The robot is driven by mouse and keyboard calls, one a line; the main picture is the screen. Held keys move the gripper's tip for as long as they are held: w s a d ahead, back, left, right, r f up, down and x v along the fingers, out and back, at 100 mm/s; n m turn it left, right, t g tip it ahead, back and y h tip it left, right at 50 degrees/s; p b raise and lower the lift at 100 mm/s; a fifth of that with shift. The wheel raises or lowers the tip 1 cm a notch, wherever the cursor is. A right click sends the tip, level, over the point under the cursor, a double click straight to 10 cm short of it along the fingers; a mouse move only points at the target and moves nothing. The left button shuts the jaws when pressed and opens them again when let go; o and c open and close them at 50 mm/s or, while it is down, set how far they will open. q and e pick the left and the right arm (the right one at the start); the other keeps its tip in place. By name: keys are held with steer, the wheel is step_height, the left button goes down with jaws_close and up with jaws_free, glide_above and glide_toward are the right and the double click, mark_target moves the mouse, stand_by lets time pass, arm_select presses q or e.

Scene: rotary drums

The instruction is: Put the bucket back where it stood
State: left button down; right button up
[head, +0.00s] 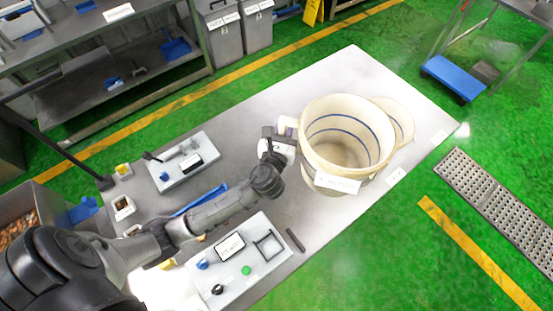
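A large cream bucket (377,113) with blue lines around its inside is at the right part of the grey table, its open top facing me. It looks empty. A pale handle-like piece (287,124) sticks out on its left side. My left gripper (284,146) is at that side, right beside the handle and wall. Its fingertips are not clear, so I cannot tell whether they are closed on the bucket. I cannot tell if the bucket's base touches the table. My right gripper is not in view.
A pale round object (402,122) sits partly hidden behind the bucket. Label cards (337,183) stand near it. White trays (184,162) with small items lie left on the table (340,75). A blue-stepped cart (452,77) stands at upper right. The table's far end is clear.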

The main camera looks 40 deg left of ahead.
arm_select(q)
step_height(320, 180, down, 15)
steer(key=s+a+n+g+y+b, duration=0.1)
steer(key=s+a+y+b, duration=0.1)
steer(key=a, duration=0.1)
steer(key=shift+s+f+n+b, duration=0.15)
steer(key=shift+s+n+b, duration=0.2)
steer(key=shift+n, duration=0.05)
steer(key=shift+d, duration=0.1)
